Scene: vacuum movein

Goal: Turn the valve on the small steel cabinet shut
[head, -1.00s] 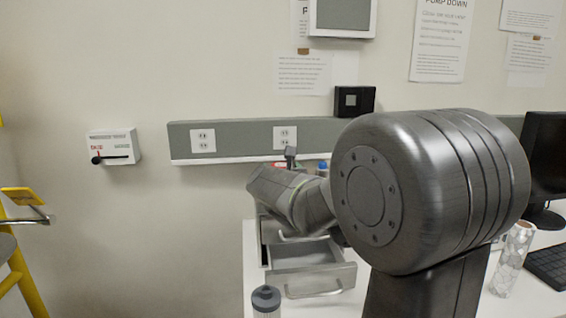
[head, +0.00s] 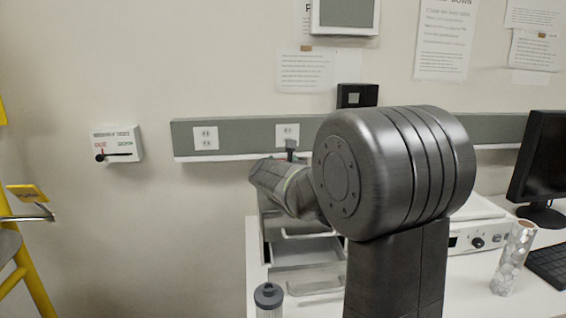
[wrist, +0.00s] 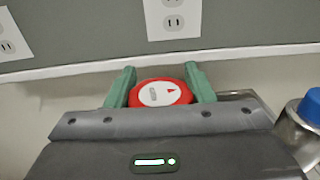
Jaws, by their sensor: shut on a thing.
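The valve (wrist: 172,92) is a red round knob with a white face, a grey bar and a small red arrow mark. In the wrist view it sits between the two green fingers of my gripper (wrist: 160,76), which are shut on its sides. The small steel cabinet (head: 305,252) stands on the white bench in the head view, with a drawer pulled open at its front. My arm hides its upper part and the valve in that view.
A wall rail with sockets (head: 238,137) runs just behind the cabinet. A steel container with a blue cap (wrist: 308,118) stands close to the right of my gripper. A grey-capped bottle (head: 268,299) stands at the bench's front left. A white device with knobs (head: 476,232) is right.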

